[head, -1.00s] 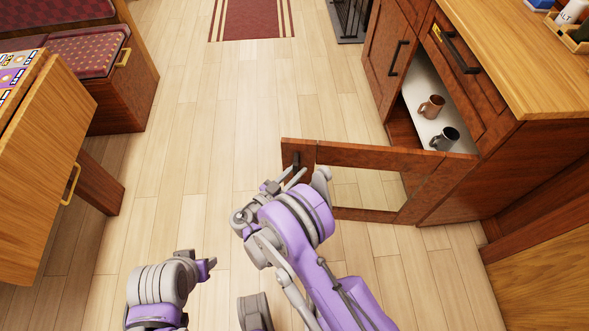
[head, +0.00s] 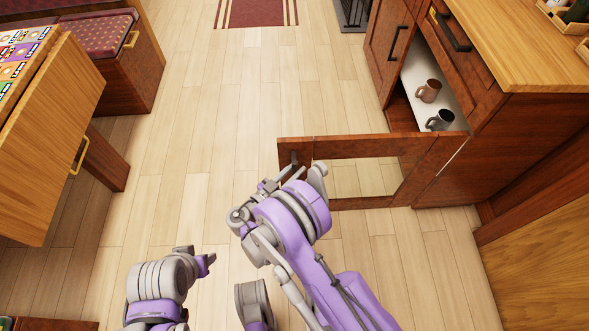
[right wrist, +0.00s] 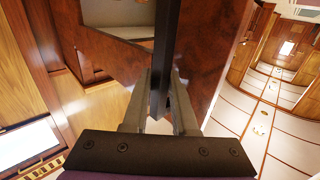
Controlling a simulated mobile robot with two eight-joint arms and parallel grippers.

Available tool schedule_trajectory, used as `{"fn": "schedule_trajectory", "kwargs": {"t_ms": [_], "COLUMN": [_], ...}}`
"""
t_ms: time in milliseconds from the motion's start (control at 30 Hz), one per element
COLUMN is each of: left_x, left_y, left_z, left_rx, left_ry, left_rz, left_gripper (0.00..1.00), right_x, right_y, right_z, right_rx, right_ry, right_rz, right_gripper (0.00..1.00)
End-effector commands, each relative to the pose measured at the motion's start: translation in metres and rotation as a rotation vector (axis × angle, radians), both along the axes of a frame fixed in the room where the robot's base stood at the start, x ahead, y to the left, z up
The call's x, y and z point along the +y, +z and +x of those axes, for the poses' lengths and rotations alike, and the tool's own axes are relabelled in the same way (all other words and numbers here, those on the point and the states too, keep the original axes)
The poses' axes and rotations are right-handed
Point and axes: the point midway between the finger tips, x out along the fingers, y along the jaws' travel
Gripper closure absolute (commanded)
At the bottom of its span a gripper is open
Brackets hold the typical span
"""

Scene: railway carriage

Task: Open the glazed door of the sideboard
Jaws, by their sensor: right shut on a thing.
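The glazed door (head: 350,147) of the sideboard (head: 540,135) stands wide open, sticking out into the aisle, its brown frame around a clear pane. My right gripper (head: 294,177) is at the door's free edge, shut on the dark handle (head: 294,158). In the right wrist view the fingers (right wrist: 160,105) close on the long black handle bar (right wrist: 166,50), in front of the door's wood (right wrist: 208,45). My left gripper (head: 206,262) hangs low over the floor, away from the door; its jaw opening is unclear.
A brown mug (head: 429,91) and a dark mug (head: 440,120) stand on the pale shelf inside the sideboard. A wooden table (head: 50,130) and a cushioned bench (head: 100,45) are at left. The plank floor (head: 210,110) between is clear.

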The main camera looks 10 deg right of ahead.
Motion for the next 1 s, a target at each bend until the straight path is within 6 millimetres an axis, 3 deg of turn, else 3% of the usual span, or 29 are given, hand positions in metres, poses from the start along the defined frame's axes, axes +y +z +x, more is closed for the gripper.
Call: {"fn": "schedule_trajectory", "kwargs": {"t_ms": [267,300,667,1000], "left_x": [0.0,0.0,0.0,0.0], "left_y": [0.0,0.0,0.001,0.012], "left_z": [0.0,0.0,0.0,-0.002], "left_rx": [0.0,0.0,0.0,-0.002], "left_ry": [0.0,0.0,0.0,0.0], "left_rz": [0.0,0.0,0.0,0.0], "left_gripper": [0.5,0.5,0.5,0.5], "right_x": [0.001,0.001,0.006,0.056], "right_y": [0.0,0.0,0.0,0.001], "right_z": [0.0,0.0,-0.004,-0.043], "right_rx": [-0.001,-0.001,-0.001,-0.001], "right_ry": [0.004,0.004,0.003,0.007], "right_rz": [0.001,0.001,0.001,0.002], "right_gripper": [1.0,0.67,0.66,0.66]}}
